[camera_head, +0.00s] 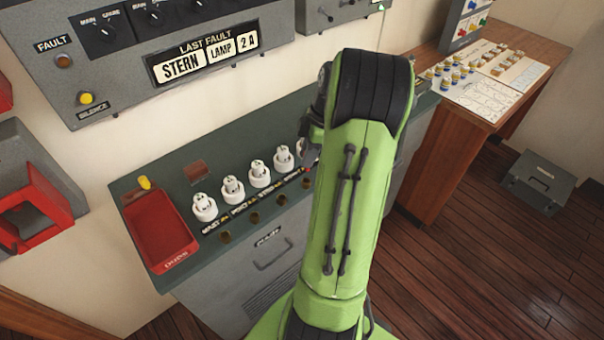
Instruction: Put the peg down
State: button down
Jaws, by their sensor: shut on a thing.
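My gripper (309,150) shows only in part, as dark pieces at the left edge of my green arm, above the right end of the row of white lamp sockets. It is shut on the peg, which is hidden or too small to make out. A tiny red spot shows just below the gripper; I cannot tell what it belongs to. The console top (165,165) lies under the gripper. The sockets (233,188) stand in a row on it, with several round holes (253,218) along their front. My arm hides the console's right part.
A red tray (150,225) marked DUDS sits at the console's left end, with a small yellow knob-like thing (144,183) behind it. The fault panel (130,60) is on the wall above. A wooden desk (540,50) with small parts and a grey case (540,183) are at right.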

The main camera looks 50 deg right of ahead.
jog(key=x, duration=0.3)
jog(key=d+b+x, duration=0.1)
jog(key=x, duration=0.1)
jog(key=shift+s+a+f, duration=0.1)
jog(key=shift+s+f, duration=0.15)
jog(key=shift+f, duration=0.1)
jog(key=shift+s+f, duration=0.1)
jog(key=shift+f, duration=0.15)
